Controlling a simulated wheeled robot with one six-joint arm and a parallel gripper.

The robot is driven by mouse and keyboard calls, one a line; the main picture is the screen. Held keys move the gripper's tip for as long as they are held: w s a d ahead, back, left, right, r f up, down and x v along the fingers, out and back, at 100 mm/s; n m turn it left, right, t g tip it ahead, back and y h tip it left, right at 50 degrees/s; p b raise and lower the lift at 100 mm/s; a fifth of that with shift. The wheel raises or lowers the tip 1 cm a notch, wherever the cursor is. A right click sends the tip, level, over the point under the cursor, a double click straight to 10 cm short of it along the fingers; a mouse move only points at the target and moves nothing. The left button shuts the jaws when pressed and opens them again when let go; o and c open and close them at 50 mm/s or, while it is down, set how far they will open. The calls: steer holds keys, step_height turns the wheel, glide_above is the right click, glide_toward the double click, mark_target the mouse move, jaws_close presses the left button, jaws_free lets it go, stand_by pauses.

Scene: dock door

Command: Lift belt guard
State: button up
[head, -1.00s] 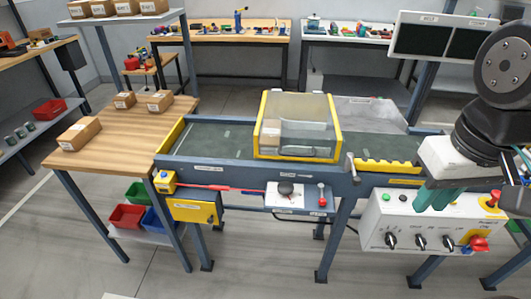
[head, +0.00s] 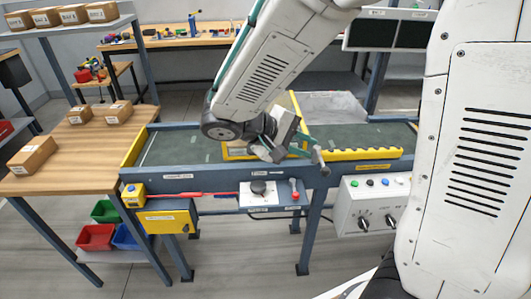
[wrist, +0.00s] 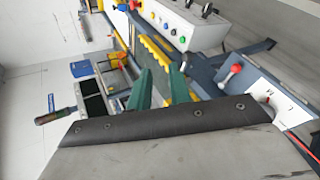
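The belt guard (head: 233,153), a clear cover with a yellow frame, sits down over the belt in the head view. My arm hides most of it; its lower left front and a right edge show. A grey lever handle (head: 318,158) stands at the guard's right, on the conveyor's front rail. My gripper (head: 308,145) is low over the rail, close beside this handle; contact cannot be made out. In the wrist view its two green fingers (wrist: 160,88) are apart, with no held object visible between them.
A yellow notched strip (head: 350,160) runs along the belt to the right. A control box (head: 372,205) hangs in front. A small panel with a black knob and red lever (head: 293,185) sits below the rail. Boxes stand on the wooden table (head: 75,160) at left.

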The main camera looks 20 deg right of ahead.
steer(key=w+a+f+n+t+h, duration=0.3)
steer(key=w+a+f+n+t, duration=0.2)
steer(key=w+a+f+t, duration=0.4)
steer(key=shift+g, duration=0.5)
steer(key=w+d, duration=0.1)
steer(key=w+d+f, duration=0.1)
steer(key=w+d, duration=0.1)
steer(key=w+d+f, duration=0.1)
steer(key=d, duration=0.1)
steer(key=shift+w+d+f, duration=0.1)
steer(key=shift+w+d, duration=0.05)
steer(key=shift+w, duration=0.1)
jaws_close()
